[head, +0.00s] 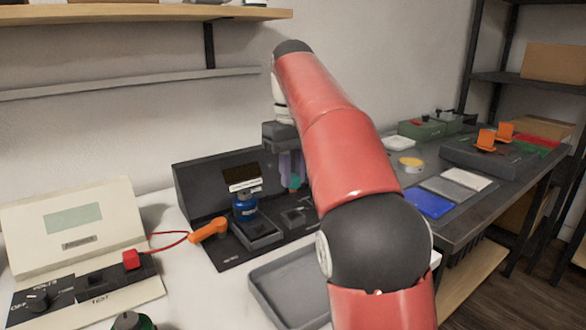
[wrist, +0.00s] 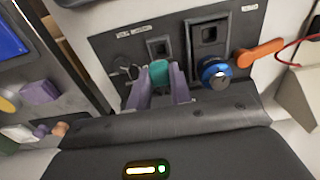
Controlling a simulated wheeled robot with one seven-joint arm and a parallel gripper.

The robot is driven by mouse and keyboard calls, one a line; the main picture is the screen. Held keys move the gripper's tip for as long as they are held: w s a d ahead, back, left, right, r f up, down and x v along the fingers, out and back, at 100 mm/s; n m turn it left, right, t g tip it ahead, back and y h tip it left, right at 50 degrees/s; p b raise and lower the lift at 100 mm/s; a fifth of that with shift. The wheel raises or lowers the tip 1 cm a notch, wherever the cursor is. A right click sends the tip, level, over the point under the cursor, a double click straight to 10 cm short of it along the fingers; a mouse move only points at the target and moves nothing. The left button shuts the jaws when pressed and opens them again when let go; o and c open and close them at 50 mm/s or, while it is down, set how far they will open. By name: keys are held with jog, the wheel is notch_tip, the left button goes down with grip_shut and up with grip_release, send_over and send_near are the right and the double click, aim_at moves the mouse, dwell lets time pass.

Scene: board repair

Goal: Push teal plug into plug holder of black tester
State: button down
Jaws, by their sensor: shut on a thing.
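My gripper (head: 291,165) is shut on the teal plug (head: 295,182) and holds it above the right part of the black tester (head: 190,188). In the wrist view the teal plug (wrist: 160,72) sits between the purple fingers of my gripper (wrist: 161,82). A small square socket (wrist: 159,47) on the tester panel lies just beyond the plug. A larger block with a square opening (wrist: 209,34) stands beside the blue knob (wrist: 216,74). I cannot tell from the labels which is the plug holder. The plug appears apart from both openings.
An orange handle (head: 209,230) with a red cable joins the tester's left side to a cream meter box (head: 75,240). A grey tray (head: 285,290) lies in front of the tester. A dark table with a blue pad (head: 428,203) stands at right.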

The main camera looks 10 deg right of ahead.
aim_at(293, 194)
jog(key=shift+f+b, duration=0.85)
jog(key=shift+f, duration=0.65)
jog(key=shift+f+b, duration=0.3)
jog(key=shift+f, duration=0.35)
jog(key=shift+p, duration=0.35)
jog(key=shift+f, duration=0.55)
dwell(1.4)
jog(key=shift+f, duration=0.5)
dwell(0.6)
jog(key=c, duration=0.9)
grip_release()
jog(key=shift+r+p, duration=1.45)
jog(key=shift+p, duration=0.2)
